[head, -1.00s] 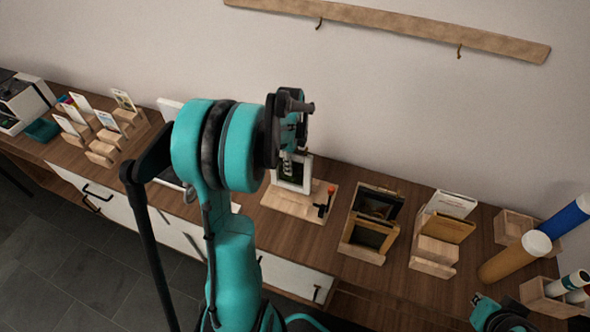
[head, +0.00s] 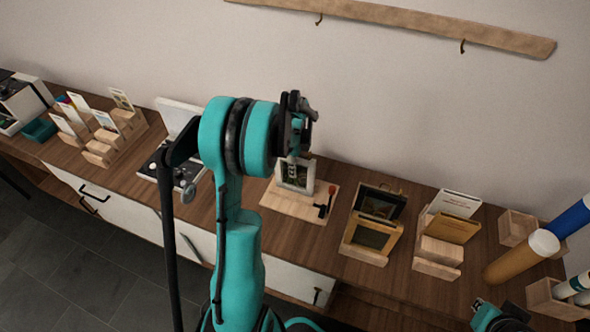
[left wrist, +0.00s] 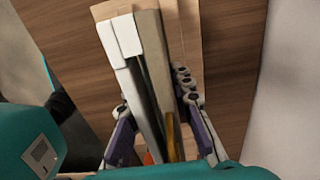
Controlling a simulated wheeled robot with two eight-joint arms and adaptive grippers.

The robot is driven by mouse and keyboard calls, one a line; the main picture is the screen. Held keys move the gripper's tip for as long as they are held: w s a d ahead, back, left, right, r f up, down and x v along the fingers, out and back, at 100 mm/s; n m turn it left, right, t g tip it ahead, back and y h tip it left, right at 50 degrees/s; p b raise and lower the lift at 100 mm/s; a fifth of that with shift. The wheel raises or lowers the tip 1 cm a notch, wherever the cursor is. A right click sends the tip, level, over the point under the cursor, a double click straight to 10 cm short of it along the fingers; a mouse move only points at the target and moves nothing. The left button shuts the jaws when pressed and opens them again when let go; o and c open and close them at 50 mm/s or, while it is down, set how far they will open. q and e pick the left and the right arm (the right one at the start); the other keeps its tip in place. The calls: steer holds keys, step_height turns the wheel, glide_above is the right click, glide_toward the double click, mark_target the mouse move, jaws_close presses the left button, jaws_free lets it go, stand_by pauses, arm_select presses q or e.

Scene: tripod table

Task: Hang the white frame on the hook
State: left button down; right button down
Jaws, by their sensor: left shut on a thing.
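The white frame (head: 310,179) stands upright on a light wooden stand (head: 291,206) on the sideboard, with a dark picture inside. My left gripper (head: 298,156) is over its top edge and partly hides it. In the left wrist view the frame (left wrist: 127,40) shows edge-on between the fingers of my left gripper (left wrist: 160,128), which is shut on it. A wooden rail (head: 400,20) on the wall carries two hooks, a left hook (head: 319,19) and a right hook (head: 462,46). Part of my right gripper (head: 500,318) shows at the bottom edge; its fingers cannot be made out.
Right of the stand are a wooden holder with dark and gold frames (head: 372,222), a card holder (head: 437,250), and tubes (head: 522,256). A card rack (head: 108,140) and an open black-and-white case (head: 168,165) are at left. The wall below the rail is clear.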

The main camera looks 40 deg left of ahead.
arm_select(q)
steer(key=shift+f, duration=0.1)
steer(key=shift+f, duration=0.1)
steer(key=c, duration=1.3)
jaws_free()
steer(key=shift+c, duration=0.2)
steer(key=r, duration=0.2)
steer(key=r+p, duration=0.1)
steer(key=r, duration=0.1)
steer(key=s+r+p, duration=0.1)
steer(key=r, duration=0.1)
steer(key=shift+r, duration=0.35)
steer(key=shift+w+r+p, duration=0.1)
steer(key=shift+r+p, duration=0.2)
steer(key=shift+r, duration=0.2)
